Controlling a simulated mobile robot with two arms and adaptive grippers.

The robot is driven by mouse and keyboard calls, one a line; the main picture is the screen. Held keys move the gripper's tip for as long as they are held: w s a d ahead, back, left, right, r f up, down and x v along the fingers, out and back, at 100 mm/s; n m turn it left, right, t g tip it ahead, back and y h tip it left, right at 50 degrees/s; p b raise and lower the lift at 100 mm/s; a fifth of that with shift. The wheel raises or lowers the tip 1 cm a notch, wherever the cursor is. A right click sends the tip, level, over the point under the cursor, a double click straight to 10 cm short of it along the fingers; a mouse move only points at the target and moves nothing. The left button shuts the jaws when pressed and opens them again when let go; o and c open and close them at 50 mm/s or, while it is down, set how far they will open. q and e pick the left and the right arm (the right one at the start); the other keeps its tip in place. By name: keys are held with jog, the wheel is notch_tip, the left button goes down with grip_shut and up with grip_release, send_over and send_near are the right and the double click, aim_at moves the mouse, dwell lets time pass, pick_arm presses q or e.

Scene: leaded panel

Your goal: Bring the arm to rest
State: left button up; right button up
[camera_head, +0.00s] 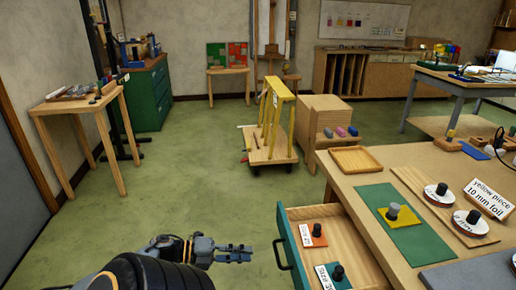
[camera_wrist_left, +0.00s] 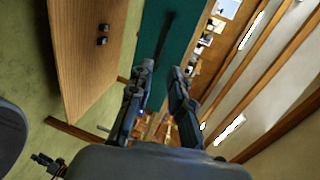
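My left gripper (camera_head: 235,253) is low in the head view, in front of the open drawer's handle and apart from it. Its fingers point right and hold nothing that I can see. In the left wrist view its two dark fingers (camera_wrist_left: 164,75) stand apart with a gap between them. My right gripper is not seen in the head view.
An open drawer (camera_head: 283,240) with a dark handle (camera_head: 282,254) sticks out from the workbench (camera_head: 360,200) to the right of the gripper. A trolley (camera_head: 270,156) stands farther back. Green floor (camera_head: 180,190) is free at left.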

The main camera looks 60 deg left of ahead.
pick_arm(q)
jog(key=shift+s+a+r, duration=0.15)
jog(key=shift+s+a, duration=0.1)
jog(key=shift+s, duration=0.25)
jog(key=s+d+f+n+g+y, duration=0.15)
jog(key=f+n+y, duration=0.4)
jog(key=f, duration=0.75)
jog(key=s+d+f+n+g+y, duration=0.1)
jog(key=s+f+n+g+y, duration=0.15)
jog(key=f+n, duration=0.85)
jog(key=s+d+f+n+g, duration=0.1)
jog(key=s+d+f+g, duration=0.2)
jog(key=s+d+f, duration=0.2)
jog(key=s+d+f+n+g+h, duration=0.1)
jog(key=s+d+f+g, duration=0.2)
jog(key=d+f, duration=0.7)
jog(key=s+d+f+n+g+h, duration=0.1)
jog(key=s+d+f+g, duration=0.2)
jog(key=s+d+f, duration=0.5)
jog(key=shift+d, duration=1.05)
jog(key=shift+f+n, duration=0.1)
jog(key=shift+n, duration=0.15)
